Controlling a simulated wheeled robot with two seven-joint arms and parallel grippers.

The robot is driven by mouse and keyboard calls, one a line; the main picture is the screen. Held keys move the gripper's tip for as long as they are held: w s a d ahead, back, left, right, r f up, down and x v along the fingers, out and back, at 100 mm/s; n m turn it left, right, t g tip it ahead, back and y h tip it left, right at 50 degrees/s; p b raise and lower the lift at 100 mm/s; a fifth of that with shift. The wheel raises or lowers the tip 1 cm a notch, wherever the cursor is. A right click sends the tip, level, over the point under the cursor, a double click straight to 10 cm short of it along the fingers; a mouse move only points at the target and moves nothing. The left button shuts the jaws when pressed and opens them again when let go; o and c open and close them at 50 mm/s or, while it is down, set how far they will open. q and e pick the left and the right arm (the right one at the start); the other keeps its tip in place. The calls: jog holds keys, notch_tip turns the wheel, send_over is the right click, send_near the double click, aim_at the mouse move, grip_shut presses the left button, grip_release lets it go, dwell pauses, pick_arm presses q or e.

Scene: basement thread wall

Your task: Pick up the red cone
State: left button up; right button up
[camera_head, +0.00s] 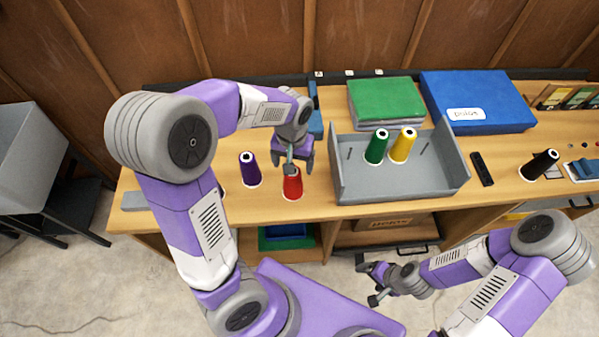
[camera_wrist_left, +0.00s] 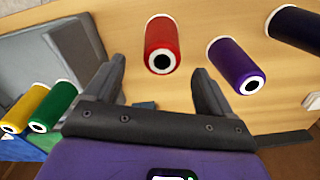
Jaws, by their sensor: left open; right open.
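The red cone (camera_head: 292,186) stands upright on the wooden bench, left of the grey tray. It also shows in the left wrist view (camera_wrist_left: 161,40), beyond and between the two fingers. My left gripper (camera_head: 293,162) is open just above and behind the cone in the head view, partly covering its top. In the wrist view the left gripper's fingers (camera_wrist_left: 160,85) are spread with nothing between their tips, and the cone looks apart from them. My right gripper (camera_head: 372,284) is open and empty, low in front of the bench.
A purple cone (camera_head: 250,170) stands close left of the red one. The grey tray (camera_head: 400,187) holds a green cone (camera_head: 376,147) and a yellow cone (camera_head: 402,146). A black cone (camera_head: 540,165) stands at the right. A green box (camera_head: 386,98) and blue box (camera_head: 478,98) lie behind.

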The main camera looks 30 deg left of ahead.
aim_at(292, 176)
pick_arm(q)
jog(key=shift+w+f, duration=0.6)
jog(key=shift+f, duration=0.05)
jog(key=f, duration=0.1)
jog(key=s+f+b, duration=0.1)
jog(key=f, duration=0.1)
jog(key=f+b, duration=0.1)
jog(key=f, duration=0.1)
jog(key=shift+s+a+f, duration=0.1)
jog(key=shift+s+f, duration=0.15)
jog(key=shift+f+b, duration=0.35)
jog(key=shift+f, duration=0.05)
pick_arm(e)
jog(key=f, duration=0.2)
jog(key=shift+w+f, duration=0.2)
jog(key=shift+f, duration=0.2)
pick_arm(q)
jog(key=c, duration=1.2)
jog(key=shift+o, duration=0.2)
jog(key=shift+r, duration=0.1)
notch_tip(292, 176, up, 10)
jog(key=p, duration=0.3)
pick_arm(e)
notch_tip(292, 176, up, 3)
jog(key=shift+r, duration=0.2)
